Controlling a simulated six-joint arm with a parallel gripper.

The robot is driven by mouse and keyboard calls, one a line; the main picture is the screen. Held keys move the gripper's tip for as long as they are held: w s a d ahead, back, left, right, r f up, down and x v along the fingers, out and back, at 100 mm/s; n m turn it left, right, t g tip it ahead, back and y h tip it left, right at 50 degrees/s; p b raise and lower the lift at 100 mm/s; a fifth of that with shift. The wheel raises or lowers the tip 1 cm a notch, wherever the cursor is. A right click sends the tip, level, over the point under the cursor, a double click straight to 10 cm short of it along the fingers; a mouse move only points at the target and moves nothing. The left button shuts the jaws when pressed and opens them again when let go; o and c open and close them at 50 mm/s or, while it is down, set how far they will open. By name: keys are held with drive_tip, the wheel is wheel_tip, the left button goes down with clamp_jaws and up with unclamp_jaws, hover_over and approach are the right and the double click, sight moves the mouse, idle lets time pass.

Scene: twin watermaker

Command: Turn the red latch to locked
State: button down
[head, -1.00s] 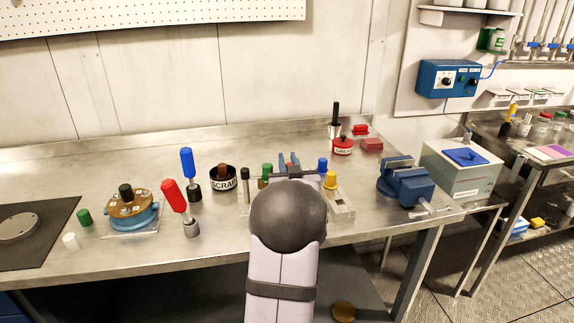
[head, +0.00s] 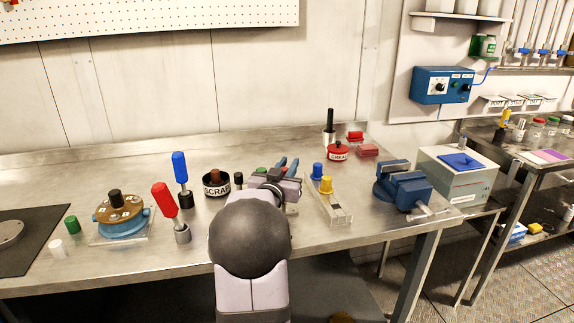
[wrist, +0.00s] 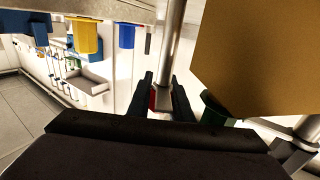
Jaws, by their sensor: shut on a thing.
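A red handle (head: 165,200) leans to the left from a grey metal base (head: 182,233) at the left of the bench in the head view. It looks most like the red latch, but I cannot tell its locked mark. My gripper (head: 289,166) is well to the right of it, with dark blue fingers pointing away over the bench. In the wrist view, my gripper (wrist: 163,92) has its fingers on either side of a grey metal post (wrist: 169,45) and is shut on it. A small red patch shows between the fingers. My arm hides part of the bench.
A blue handle (head: 180,167) stands behind the red one. A SCRAP pot (head: 216,187) stands left of my gripper. A tray (head: 337,213) with yellow and blue caps and a blue vise (head: 403,187) are to the right. Bare bench lies in front of the pot.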

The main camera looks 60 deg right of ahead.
idle(0.4)
drive_tip(key=c, duration=1.6)
unclamp_jaws()
drive_tip(key=shift+r, duration=0.1)
wheel_tip(320, 180, up, 10)
drive_tip(key=shift+p, duration=0.75)
drive_tip(key=shift+c, duration=0.3)
